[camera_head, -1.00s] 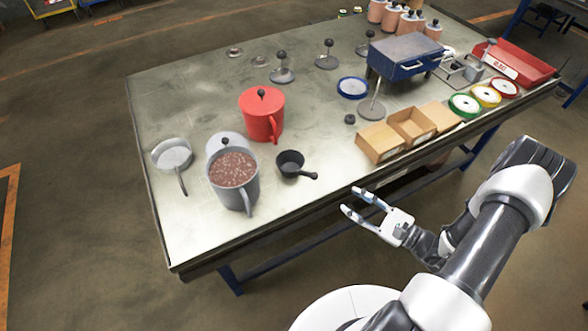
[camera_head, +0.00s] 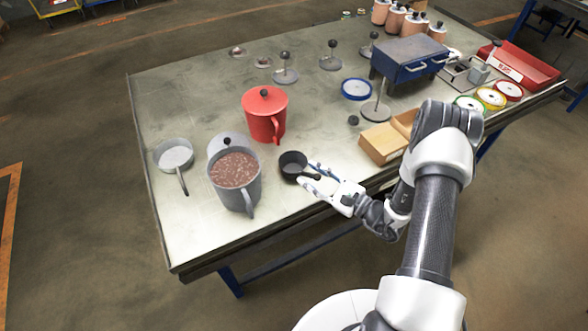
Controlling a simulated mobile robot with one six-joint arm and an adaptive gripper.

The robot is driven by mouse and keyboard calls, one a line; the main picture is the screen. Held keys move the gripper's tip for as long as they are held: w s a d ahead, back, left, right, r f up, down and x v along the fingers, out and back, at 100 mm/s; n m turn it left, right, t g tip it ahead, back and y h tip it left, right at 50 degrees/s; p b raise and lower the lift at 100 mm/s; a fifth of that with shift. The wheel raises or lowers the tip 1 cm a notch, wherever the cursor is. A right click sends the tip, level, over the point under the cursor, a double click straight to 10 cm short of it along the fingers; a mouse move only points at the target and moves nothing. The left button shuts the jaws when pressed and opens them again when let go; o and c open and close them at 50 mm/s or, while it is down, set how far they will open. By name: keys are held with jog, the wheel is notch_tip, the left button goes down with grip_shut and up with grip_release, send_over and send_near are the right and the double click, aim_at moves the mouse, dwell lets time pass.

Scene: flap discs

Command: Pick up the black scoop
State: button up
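The black scoop (camera_head: 292,164) stands on the metal table with its cup opening up. Its handle points right, toward my gripper, and is partly hidden by the fingers. My gripper (camera_head: 309,177) is at the handle, just right of the cup. Its two white-and-grey fingers are apart, one on the far side of the handle and one on the near side. I cannot tell whether either finger touches the handle.
A grey pot of brown granules (camera_head: 236,178) stands left of the scoop. A red lidded pot (camera_head: 265,114) is behind it. A shallow grey pan (camera_head: 175,155) lies far left. A wooden box (camera_head: 382,143) sits right of my gripper. The table front (camera_head: 290,210) is bare.

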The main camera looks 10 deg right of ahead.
jog(key=shift+w+a, duration=0.2)
jog(key=shift+w, duration=0.05)
jog(key=shift+c, duration=0.2)
grip_shut()
dwell(0.4)
